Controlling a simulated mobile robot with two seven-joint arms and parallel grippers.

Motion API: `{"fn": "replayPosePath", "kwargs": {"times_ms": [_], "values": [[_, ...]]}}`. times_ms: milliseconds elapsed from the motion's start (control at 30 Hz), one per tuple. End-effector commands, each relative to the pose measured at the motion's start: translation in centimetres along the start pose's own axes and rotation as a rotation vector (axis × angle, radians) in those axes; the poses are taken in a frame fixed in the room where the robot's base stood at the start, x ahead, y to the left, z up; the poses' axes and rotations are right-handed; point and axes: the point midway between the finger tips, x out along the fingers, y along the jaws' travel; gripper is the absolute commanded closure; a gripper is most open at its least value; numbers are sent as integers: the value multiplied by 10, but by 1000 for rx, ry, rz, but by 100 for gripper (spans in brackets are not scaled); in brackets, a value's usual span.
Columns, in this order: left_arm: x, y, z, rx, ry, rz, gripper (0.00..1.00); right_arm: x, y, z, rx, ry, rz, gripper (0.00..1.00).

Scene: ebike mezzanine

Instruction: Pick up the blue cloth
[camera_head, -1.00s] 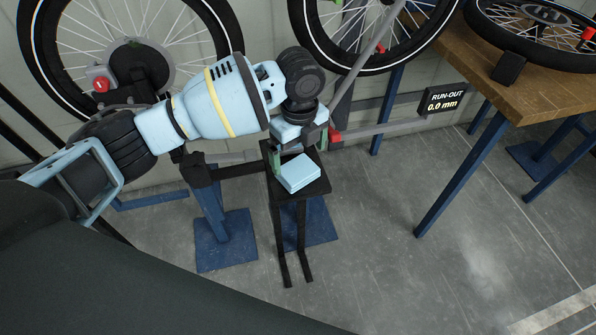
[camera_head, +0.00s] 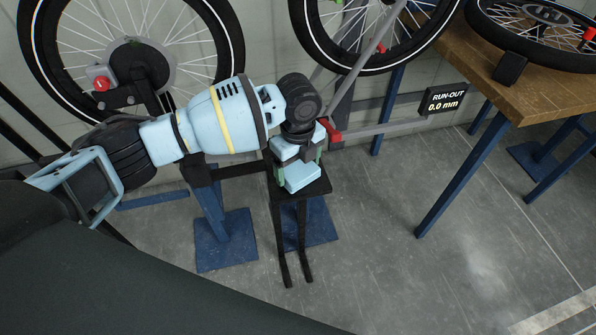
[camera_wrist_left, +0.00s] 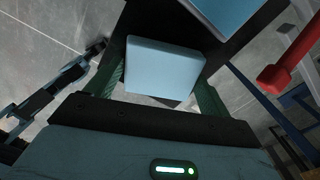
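The blue cloth (camera_head: 302,178) is a light blue, folded, block-like bundle on a small black stand (camera_head: 322,187). It also shows in the left wrist view (camera_wrist_left: 165,66). My left gripper (camera_head: 298,166) points down over the stand, with its green fingers on either side of the cloth. In the left wrist view the open fingers (camera_wrist_left: 162,78) flank the cloth, close to its side edges; I cannot tell whether they touch it. The gripper body hides the back of the cloth in the head view. My right gripper is not in view.
Another blue flat surface (camera_wrist_left: 228,14) shows at the top of the left wrist view. A red handle (camera_head: 329,130) is close beside the gripper. Bike wheels (camera_head: 375,35) stand behind. A wooden bench (camera_head: 520,85) is at the right, with clear floor in front.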

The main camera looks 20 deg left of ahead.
Motion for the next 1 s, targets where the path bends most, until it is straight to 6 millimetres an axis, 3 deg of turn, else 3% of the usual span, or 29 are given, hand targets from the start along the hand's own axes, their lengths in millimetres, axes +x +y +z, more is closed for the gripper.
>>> {"fn": "replayPosePath", "kwargs": {"times_ms": [200, 533, 767, 1000], "values": [[0, 0, 0, 0, 0, 0, 45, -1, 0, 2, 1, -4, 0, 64], [-7, 0, 0, 0, 0, -1, 45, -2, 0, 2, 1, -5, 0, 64], [-35, -1, 0, 0, 1, -3, 45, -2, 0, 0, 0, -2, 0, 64], [-41, 31, -36, 6, 1, -1, 45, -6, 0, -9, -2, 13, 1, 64]]}}
